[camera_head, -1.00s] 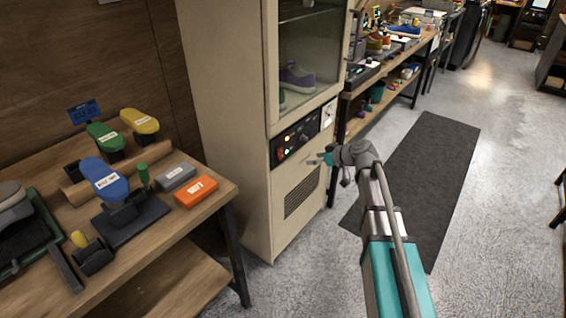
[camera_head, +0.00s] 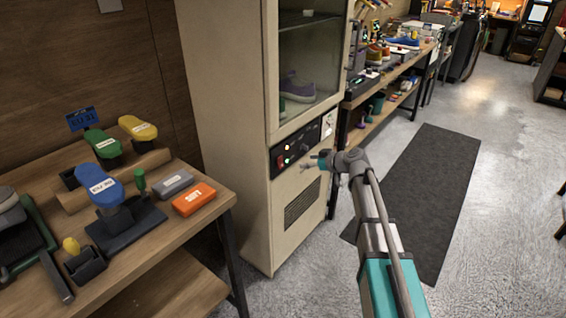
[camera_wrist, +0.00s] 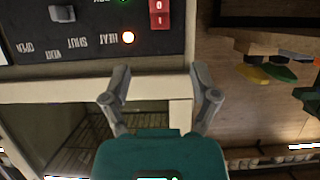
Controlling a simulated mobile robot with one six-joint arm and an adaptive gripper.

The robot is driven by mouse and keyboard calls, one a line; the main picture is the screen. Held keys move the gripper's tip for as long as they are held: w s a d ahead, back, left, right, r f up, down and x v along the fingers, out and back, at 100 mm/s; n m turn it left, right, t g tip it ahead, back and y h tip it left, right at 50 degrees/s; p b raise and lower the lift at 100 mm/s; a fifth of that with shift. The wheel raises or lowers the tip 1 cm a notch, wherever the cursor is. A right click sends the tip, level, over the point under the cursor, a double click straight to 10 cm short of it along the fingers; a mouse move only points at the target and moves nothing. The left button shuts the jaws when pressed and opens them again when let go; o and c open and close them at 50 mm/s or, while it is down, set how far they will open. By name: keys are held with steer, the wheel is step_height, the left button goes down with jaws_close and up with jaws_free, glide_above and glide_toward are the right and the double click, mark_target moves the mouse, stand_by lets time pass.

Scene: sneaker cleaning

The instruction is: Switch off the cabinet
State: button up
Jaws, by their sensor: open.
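The cabinet (camera_head: 225,110) is tall and cream, with a glass door above a dark control panel (camera_head: 316,136). A red rocker switch marked 0 and 1 (camera_wrist: 159,14) shows upside down at the top of the wrist view; it is a small red spot (camera_head: 280,161) in the head view. A lit indicator (camera_wrist: 128,37) by the word HEAT glows, and a green glow (camera_head: 287,160) shows near the switch. My gripper (camera_head: 309,164) is open and empty in front of the panel's lower edge, apart from the switch. In the wrist view its fingers (camera_wrist: 160,72) are spread.
A wooden bench (camera_head: 150,235) with shoe forms, an orange box (camera_head: 194,199) and a grey box (camera_head: 174,182) stands left of the cabinet. A dark mat (camera_head: 425,190) lies on the floor right of my arm. A sneaker (camera_head: 298,87) sits behind the glass.

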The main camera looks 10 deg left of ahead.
mark_target(281, 161)
steer(key=b+x, duration=0.4)
steer(key=x, duration=0.8)
steer(key=shift+a, duration=0.2)
steer(key=shift+f+b, duration=0.1)
steer(key=shift+b, duration=0.2)
jaws_close()
